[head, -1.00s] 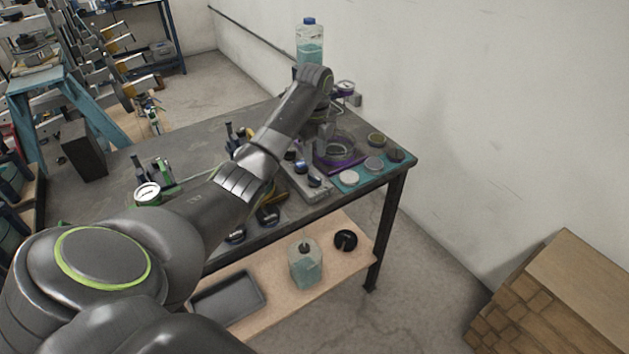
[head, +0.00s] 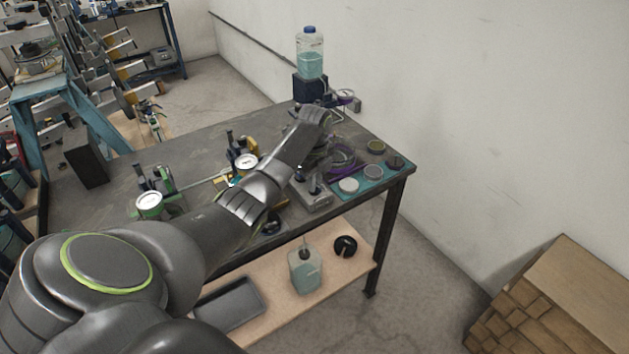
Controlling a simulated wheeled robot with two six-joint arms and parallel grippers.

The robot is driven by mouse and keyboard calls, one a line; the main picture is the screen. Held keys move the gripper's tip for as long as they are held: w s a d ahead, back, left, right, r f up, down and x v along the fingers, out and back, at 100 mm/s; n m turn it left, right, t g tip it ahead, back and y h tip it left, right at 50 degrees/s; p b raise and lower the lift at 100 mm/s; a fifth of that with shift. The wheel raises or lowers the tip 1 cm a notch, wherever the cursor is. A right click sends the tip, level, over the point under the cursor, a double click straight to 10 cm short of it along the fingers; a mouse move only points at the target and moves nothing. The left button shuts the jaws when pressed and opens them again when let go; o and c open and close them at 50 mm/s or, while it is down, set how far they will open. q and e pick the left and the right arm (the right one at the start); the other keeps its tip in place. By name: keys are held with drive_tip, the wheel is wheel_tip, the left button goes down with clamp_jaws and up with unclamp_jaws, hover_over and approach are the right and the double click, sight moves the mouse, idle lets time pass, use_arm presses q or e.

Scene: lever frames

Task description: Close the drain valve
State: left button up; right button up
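My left arm reaches in from the lower left over the workbench (head: 110,195). Its wrist bends down above a grey metal fixture (head: 314,201) near the bench's right end. My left gripper (head: 316,168) is small and mostly hidden by the wrist, so I cannot tell whether its fingers are open or touch anything. Valve-like fittings stand on the bench: a green one with a white gauge (head: 149,204) and a yellow one with a gauge (head: 245,161). I cannot tell which part is the drain valve or how its lever stands. My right gripper is not in view.
A bottle of teal liquid (head: 310,60) stands on a dark block at the back. Round discs lie on a teal mat (head: 372,185) at the right. The lower shelf holds a jug (head: 305,271) and a grey tray (head: 230,303). A wooden stack (head: 560,300) stands lower right.

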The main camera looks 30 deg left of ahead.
use_arm(q)
clamp_jaws()
drive_tip(key=n+p, duration=0.2)
drive_tip(key=p, duration=0.1)
drive_tip(key=shift+r+n, duration=0.3)
drive_tip(key=n+p, duration=0.2)
drive_tip(key=shift+n, duration=0.3)
drive_tip(key=n+p, duration=0.2)
drive_tip(key=shift+n, duration=0.4)
drive_tip(key=n+p, duration=0.1)
drive_tip(key=n, duration=0.2)
drive_tip(key=shift+f+p, duration=0.1)
drive_tip(key=shift+p, duration=0.3)
drive_tip(key=shift+f+n+p, duration=0.1)
drive_tip(key=shift+n+p, duration=0.55)
drive_tip(key=shift+n, duration=1.35)
